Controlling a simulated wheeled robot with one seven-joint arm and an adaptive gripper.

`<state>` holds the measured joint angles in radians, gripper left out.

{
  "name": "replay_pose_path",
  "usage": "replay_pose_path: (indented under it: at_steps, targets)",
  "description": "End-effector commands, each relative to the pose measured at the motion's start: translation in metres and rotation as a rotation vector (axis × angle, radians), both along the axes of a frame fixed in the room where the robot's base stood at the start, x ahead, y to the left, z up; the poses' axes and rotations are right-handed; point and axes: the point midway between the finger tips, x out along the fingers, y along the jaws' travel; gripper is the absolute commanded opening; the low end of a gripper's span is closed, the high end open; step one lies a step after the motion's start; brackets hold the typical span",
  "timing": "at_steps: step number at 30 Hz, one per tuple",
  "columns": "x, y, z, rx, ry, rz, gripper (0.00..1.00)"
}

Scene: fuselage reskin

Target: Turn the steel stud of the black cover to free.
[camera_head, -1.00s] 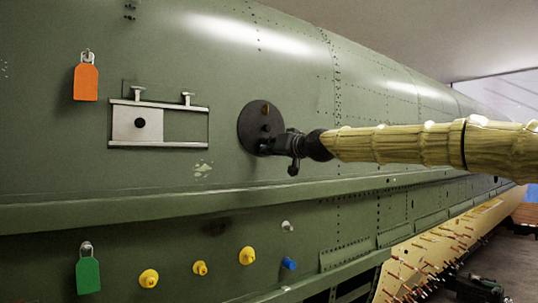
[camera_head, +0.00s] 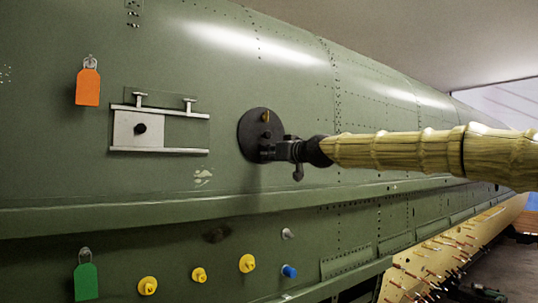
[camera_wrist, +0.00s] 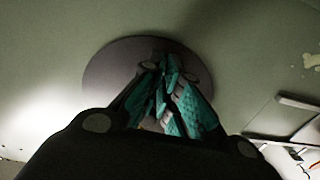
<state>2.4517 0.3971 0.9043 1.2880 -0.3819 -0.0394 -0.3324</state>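The black cover (camera_head: 250,127) is a round dark disc on the green fuselage skin. It also shows in the wrist view (camera_wrist: 100,72). A brass-coloured piece (camera_head: 266,117) stands on its upper part, with a small dark knob (camera_head: 267,134) below. My gripper (camera_head: 268,152) is at the lower part of the cover. In the wrist view my gripper (camera_wrist: 166,68) has its teal-padded fingers converging close together in front of the disc. I cannot make out the steel stud; the fingers hide that part of the cover. Whether they grip anything is unclear.
A framed panel (camera_head: 125,128) with metal rails is left of the cover. An orange tag (camera_head: 88,87) and a green tag (camera_head: 86,281) hang at far left. Yellow knobs (camera_head: 247,263) and a blue one (camera_head: 289,271) sit below the ledge (camera_head: 130,216).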

Motion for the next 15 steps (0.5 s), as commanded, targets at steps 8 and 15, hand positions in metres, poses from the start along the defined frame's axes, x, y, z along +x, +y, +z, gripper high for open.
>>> replay_pose_path:
  at_steps: [8,15]
  targets:
    - [0.0006,-0.0002,-0.0022,-0.001,0.003,0.0,0.26]
    - [-0.001,-0.0013,-0.0007,0.0,0.001,0.0,0.26]
